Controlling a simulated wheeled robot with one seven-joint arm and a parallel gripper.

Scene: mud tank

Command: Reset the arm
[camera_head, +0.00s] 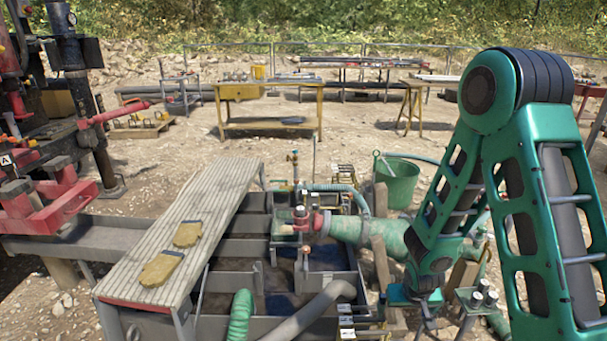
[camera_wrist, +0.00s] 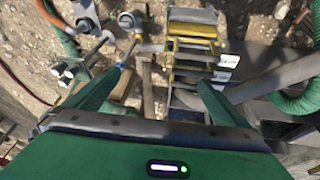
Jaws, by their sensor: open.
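My green arm fills the right side of the head view, bent at a high elbow, with its forearm slanting down to the left. My gripper (camera_wrist: 163,78) shows in the wrist view with its two green fingers spread wide apart. No object is held between them. In the head view, my gripper (camera_head: 424,308) is low, beside the right edge of the mud tank (camera_head: 228,272), partly hard to make out among pipes and valves. In the wrist view, a yellow-framed stepped piece (camera_wrist: 193,45) lies below and beyond the fingers.
A slatted walkway (camera_head: 205,215) with two tan gloves (camera_head: 187,234) spans the tank's left side. A green pipe (camera_head: 350,229), a grey hose (camera_head: 318,308) and a green bucket (camera_head: 398,182) are close to the arm. A yellow workbench (camera_head: 268,125) stands behind, across open dirt.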

